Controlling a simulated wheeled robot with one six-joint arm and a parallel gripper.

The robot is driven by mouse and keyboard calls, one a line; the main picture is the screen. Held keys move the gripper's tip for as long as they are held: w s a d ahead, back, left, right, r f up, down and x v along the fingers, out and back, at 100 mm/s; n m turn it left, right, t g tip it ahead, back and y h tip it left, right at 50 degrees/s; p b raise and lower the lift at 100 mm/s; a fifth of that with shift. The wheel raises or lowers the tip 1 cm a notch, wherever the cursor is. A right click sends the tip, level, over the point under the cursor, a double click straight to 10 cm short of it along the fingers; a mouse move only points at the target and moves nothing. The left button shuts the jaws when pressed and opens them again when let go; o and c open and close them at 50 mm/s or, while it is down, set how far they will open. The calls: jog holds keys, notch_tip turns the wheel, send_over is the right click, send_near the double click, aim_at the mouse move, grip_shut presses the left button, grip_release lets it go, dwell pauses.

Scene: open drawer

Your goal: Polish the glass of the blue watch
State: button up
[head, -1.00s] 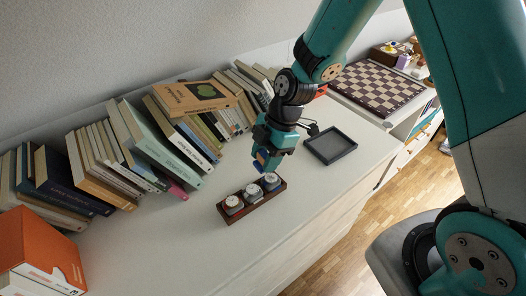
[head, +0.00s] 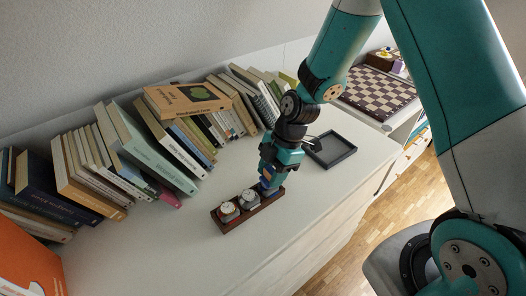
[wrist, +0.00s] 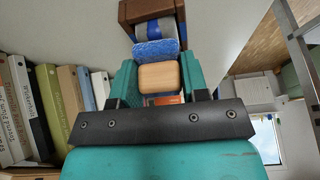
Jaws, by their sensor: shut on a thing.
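My gripper (head: 267,184) is shut on a polishing block, with a light wooden body (wrist: 160,77) and a fuzzy blue pad (wrist: 155,49) in the wrist view. It is low over the right end of a dark wooden watch stand (head: 233,224). Two pale-faced watches, a left one (head: 228,209) and a middle one (head: 249,198), show in the stand. The blue watch (wrist: 154,28), with blue and grey parts, sits in the stand just beyond the pad in the wrist view. In the head view my gripper hides it. I cannot tell whether the pad touches its glass.
A dark empty tray (head: 331,151) lies right of my gripper on the white cabinet top (head: 150,245). A row of books (head: 140,150) stands and leans along the wall behind. A chessboard (head: 378,92) is at the far right. The top in front of the stand is clear.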

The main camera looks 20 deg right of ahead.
jog(key=shift+w+d, duration=0.15)
jog(key=shift+d, duration=0.4)
jog(key=shift+a, duration=0.15)
jog(key=shift+s+a, duration=0.3)
jog(key=shift+a, duration=0.5)
jog(key=shift+s+a, duration=0.25)
jog(key=shift+a, duration=0.55)
jog(key=r, duration=0.1)
jog(key=r+p, duration=0.1)
jog(key=r, duration=0.1)
jog(key=shift+s+a+p, duration=0.1)
jog(key=shift+a+p, duration=0.15)
jog(key=shift+p, duration=0.05)
notch_tip(320, 180, up, 5)
jog(key=p, duration=0.3)
jog(key=shift+r+p, duration=0.1)
jog(key=shift+p, duration=0.3)
jog(key=shift+d, duration=0.1)
